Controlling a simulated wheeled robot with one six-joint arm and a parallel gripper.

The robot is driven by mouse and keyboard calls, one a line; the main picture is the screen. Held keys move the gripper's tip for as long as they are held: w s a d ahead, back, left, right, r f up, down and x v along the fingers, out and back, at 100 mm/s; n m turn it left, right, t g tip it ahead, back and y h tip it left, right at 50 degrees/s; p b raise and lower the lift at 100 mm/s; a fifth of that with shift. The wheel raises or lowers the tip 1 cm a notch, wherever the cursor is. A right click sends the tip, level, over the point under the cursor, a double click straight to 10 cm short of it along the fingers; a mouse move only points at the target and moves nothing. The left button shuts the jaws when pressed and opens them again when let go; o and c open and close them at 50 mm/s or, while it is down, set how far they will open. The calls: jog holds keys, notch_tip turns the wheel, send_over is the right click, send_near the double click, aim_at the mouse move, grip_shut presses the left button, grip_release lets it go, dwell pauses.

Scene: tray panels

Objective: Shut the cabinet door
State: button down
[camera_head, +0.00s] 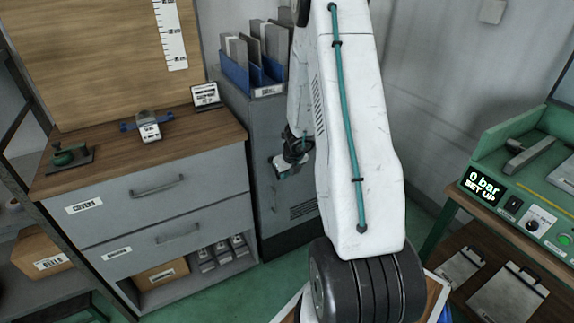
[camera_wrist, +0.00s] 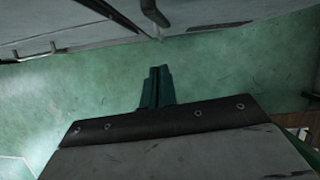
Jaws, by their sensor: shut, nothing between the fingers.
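The grey cabinet (camera_head: 262,225) stands against the wall, right of the drawer unit. Its front has a slim handle and a vent low down. The door looks about flush with the body, but my white arm covers the right part, so I cannot tell whether it is fully shut. My gripper (camera_head: 290,166) hangs in front of the cabinet, partly behind my arm. In the wrist view my gripper (camera_wrist: 158,70) has its fingers together, empty, over green floor. Grey furniture fronts cross the top of that view; contact is not visible.
The wooden-topped drawer unit (camera_head: 160,195) has closed drawers and an open lower shelf. Blue file holders (camera_head: 248,76) stand on the cabinet. A green bench with a control panel (camera_head: 525,205) is at the right. Green floor (camera_wrist: 225,70) is clear around my fingers.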

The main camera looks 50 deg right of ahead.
jog(key=v, duration=0.6)
jog(key=shift+s+a+r, duration=0.2)
jog(key=shift+a+r, duration=0.05)
jog(key=shift+r, duration=0.05)
